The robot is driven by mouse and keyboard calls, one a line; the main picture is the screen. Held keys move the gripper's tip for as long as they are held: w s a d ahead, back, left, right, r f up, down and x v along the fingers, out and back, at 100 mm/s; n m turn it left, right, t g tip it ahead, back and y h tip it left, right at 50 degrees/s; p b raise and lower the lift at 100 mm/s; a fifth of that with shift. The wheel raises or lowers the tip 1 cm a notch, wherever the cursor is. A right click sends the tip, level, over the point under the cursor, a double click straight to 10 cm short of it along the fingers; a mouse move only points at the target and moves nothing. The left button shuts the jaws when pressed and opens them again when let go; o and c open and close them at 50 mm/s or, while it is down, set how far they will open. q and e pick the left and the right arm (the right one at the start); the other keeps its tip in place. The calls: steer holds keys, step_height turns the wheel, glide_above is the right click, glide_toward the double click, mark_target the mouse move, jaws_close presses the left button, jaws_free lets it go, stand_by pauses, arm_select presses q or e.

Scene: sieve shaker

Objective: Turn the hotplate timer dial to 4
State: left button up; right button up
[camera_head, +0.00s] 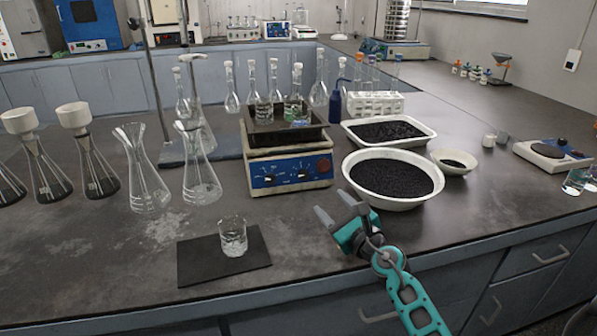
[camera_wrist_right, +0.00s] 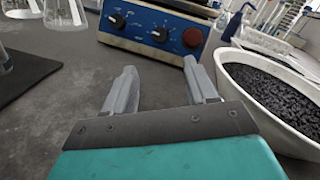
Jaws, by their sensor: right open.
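A boxy device with a blue front panel (camera_head: 290,172) stands on the bench, with a dark platform of glassware on top. Its panel carries a left black dial (camera_wrist_right: 117,22), a middle black dial (camera_wrist_right: 160,34) and a red knob (camera_wrist_right: 192,37). The markings are too small to read, and I cannot tell which dial is the timer. My right gripper (camera_head: 333,206) is open and empty in front of the device, below and right of its panel in the head view. In the wrist view its fingers (camera_wrist_right: 160,68) point toward the panel, apart from the dials. My left gripper is not in view.
A white bowl of black granules (camera_head: 390,180) stands close right of the device. A beaker (camera_head: 233,238) stands on a dark mat (camera_head: 195,265) at the front. Conical flasks (camera_head: 145,185) stand left. A small plate device (camera_head: 548,151) sits far right. Bench directly before the panel is clear.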

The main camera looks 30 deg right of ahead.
steer(key=shift+w, duration=0.25)
steer(key=shift+w+r, duration=0.1)
steer(key=shift+w, duration=0.15)
steer(key=b, duration=0.1)
glide_toward(305, 176)
steer(key=shift+w+d, duration=0.1)
steer(key=shift+w, duration=0.9)
steer(key=w+b, duration=0.1)
steer(key=w, duration=0.4)
steer(key=shift+d+b, duration=0.1)
steer(key=shift+b, duration=0.3)
steer(key=shift+w, duration=0.75)
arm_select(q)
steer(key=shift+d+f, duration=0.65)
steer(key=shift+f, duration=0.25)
arm_select(e)
steer(key=shift+c, duration=0.4)
steer(key=c, duration=0.6)
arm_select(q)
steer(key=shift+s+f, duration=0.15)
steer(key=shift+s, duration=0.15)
arm_select(e)
steer(key=c, duration=0.4)
